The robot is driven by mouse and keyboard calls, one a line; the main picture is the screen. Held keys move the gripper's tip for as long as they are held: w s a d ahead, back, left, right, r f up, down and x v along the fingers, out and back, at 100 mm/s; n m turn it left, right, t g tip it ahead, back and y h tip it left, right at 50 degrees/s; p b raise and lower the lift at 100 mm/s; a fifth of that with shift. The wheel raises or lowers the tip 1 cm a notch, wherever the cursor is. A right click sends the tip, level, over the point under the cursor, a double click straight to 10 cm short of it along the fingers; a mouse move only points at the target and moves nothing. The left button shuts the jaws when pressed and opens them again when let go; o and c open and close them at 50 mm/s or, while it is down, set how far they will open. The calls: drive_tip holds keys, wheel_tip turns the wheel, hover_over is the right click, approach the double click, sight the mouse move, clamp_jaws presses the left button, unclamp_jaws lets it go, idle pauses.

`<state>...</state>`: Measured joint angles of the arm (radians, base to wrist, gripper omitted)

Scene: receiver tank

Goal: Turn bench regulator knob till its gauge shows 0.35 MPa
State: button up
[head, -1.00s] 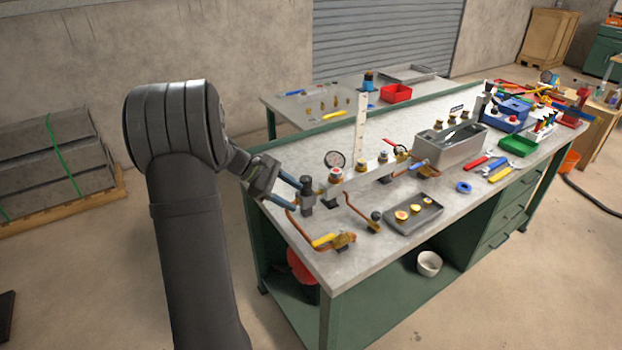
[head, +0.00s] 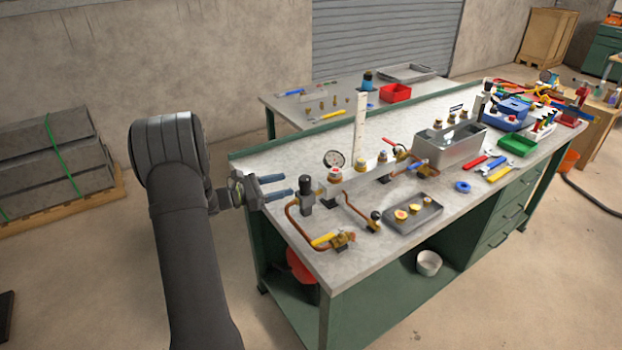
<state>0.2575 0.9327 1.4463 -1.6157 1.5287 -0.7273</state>
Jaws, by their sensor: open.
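The bench regulator (head: 306,205) stands at the near left end of the workbench, its black knob (head: 305,184) on top. A round white-faced gauge (head: 334,159) sits just behind and to its right. Its needle and value are too small to read. My gripper (head: 289,184) is open and empty, to the left of the knob, with its two blue-grey fingers pointing at it. The fingertips appear just short of the knob; the exact gap in depth I cannot tell.
A copper pipe with a yellow-handled valve (head: 325,240) runs in front of the regulator. A white upright post (head: 360,125) and a manifold with brass fittings stand to the right. A grey tray (head: 425,221) lies on the near bench.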

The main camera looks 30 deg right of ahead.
sight(305, 180)
drive_tip(key=d, duration=0.3)
drive_tip(key=s+d, duration=0.1)
drive_tip(key=d, duration=0.2)
drive_tip(key=s+d, duration=0.1)
drive_tip(key=d, duration=0.2)
drive_tip(key=shift+d, duration=0.3)
drive_tip(key=shift+c, duration=0.5)
drive_tip(key=c, duration=0.9)
drive_tip(key=shift+g, duration=0.3)
drive_tip(key=m+g, duration=0.1)
drive_tip(key=g, duration=0.1)
drive_tip(key=m+g+y, duration=0.2)
drive_tip(key=m+g, duration=0.1)
drive_tip(key=shift+s+a+g, duration=0.15)
drive_tip(key=shift+s+g, duration=0.1)
drive_tip(key=shift+g, duration=0.05)
drive_tip(key=shift+s+a+m+g+y, duration=0.1)
drive_tip(key=shift+m+g+y, duration=0.75)
drive_tip(key=shift+g+y, duration=0.1)
drive_tip(key=shift+s+a+m+g+y, duration=0.1)
drive_tip(key=shift+m+g+y, duration=0.75)
drive_tip(key=shift+g, duration=0.1)
